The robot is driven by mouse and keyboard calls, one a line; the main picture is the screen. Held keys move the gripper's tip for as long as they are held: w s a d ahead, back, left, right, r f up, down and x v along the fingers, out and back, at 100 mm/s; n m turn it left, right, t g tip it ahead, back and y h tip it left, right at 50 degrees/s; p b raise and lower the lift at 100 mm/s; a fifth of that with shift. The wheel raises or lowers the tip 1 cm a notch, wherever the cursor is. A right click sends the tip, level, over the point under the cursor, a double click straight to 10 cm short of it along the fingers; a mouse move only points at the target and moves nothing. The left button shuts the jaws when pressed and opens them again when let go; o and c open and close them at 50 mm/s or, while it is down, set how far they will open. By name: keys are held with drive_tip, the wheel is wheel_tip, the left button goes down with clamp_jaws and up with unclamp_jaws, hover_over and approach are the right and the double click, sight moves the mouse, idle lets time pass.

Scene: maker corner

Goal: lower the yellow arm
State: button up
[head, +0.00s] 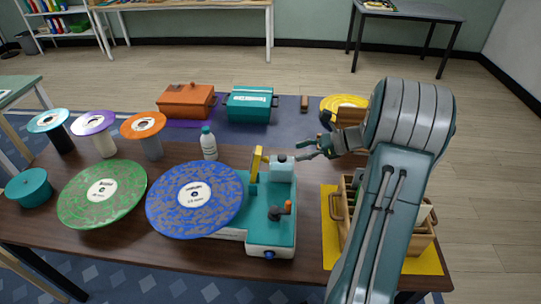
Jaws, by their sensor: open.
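The yellow arm (256,163) stands upright on a teal and white machine (266,227) near the middle of the table. It rises beside a pale block with a dark knob on top, at the machine's back. A blue speckled disc (195,198) covers the machine's left side. My gripper (305,152) is open and empty, to the right of the yellow arm and the dark knob. Its fingertips point left and look close to the knob; I cannot tell whether they touch it. My arm comes in from the lower right.
A wooden caddy (420,242) on a yellow mat (331,262) is partly hidden behind my arm. A white bottle (208,145) stands behind the blue disc. A green disc (102,194) lies left. Orange (186,100) and teal (250,105) boxes stand at the back.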

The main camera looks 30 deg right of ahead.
drive_tip(key=x, duration=0.9)
drive_tip(key=shift+s+r, duration=0.1)
drive_tip(key=shift+a, duration=0.1)
clamp_jaws()
